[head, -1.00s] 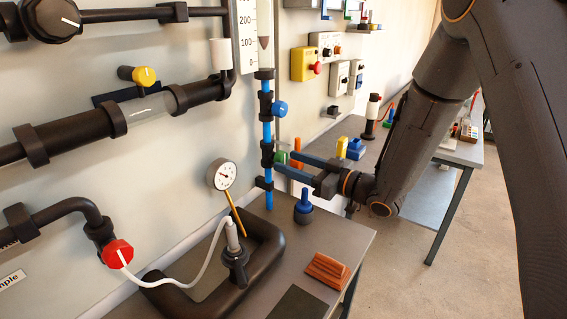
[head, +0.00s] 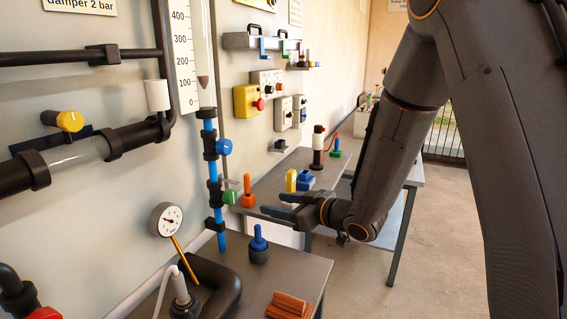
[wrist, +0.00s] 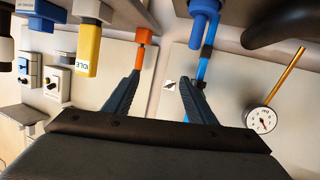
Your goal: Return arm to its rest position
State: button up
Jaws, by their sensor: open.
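My gripper (head: 277,203) is open and empty in the head view, held out to the left above the gap between the near and far benches. Its two blue-grey fingers point toward the wall, right of the vertical blue pipe (head: 214,186) with its blue knob (head: 224,147). In the wrist view the fingers of my gripper (wrist: 159,80) are spread apart with only the wall between them. An orange piece (wrist: 141,60) and the blue pipe (wrist: 206,62) show beyond the fingertips there. Nothing is seen touching the fingers.
The near bench (head: 290,268) carries a blue-topped peg (head: 258,243), an orange block (head: 288,305) and a black curved pipe. A gauge (head: 167,220) stands at left. The far bench holds yellow, blue and green pieces. Open floor (head: 440,240) lies right of the benches.

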jog(key=s+d+f+m+g+h, duration=0.1)
jog(key=s+d+f+m+h, duration=0.15)
jog(key=d+h, duration=0.4)
jog(key=s+d+f+m+h, duration=0.2)
jog(key=d+m+h, duration=0.1)
jog(key=d, duration=0.7)
jog(key=s+d+m+g+h, duration=0.1)
jog(key=s+d+m+g, duration=0.1)
jog(key=s, duration=0.8)
jog(key=s+d+f+m+g+h, duration=0.1)
jog(key=s+d+m+g, duration=0.2)
jog(key=s, duration=0.8)
jog(key=shift+d+f+g, duration=0.2)
jog(key=shift+d+g, duration=0.35)
jog(key=shift+g, duration=0.65)
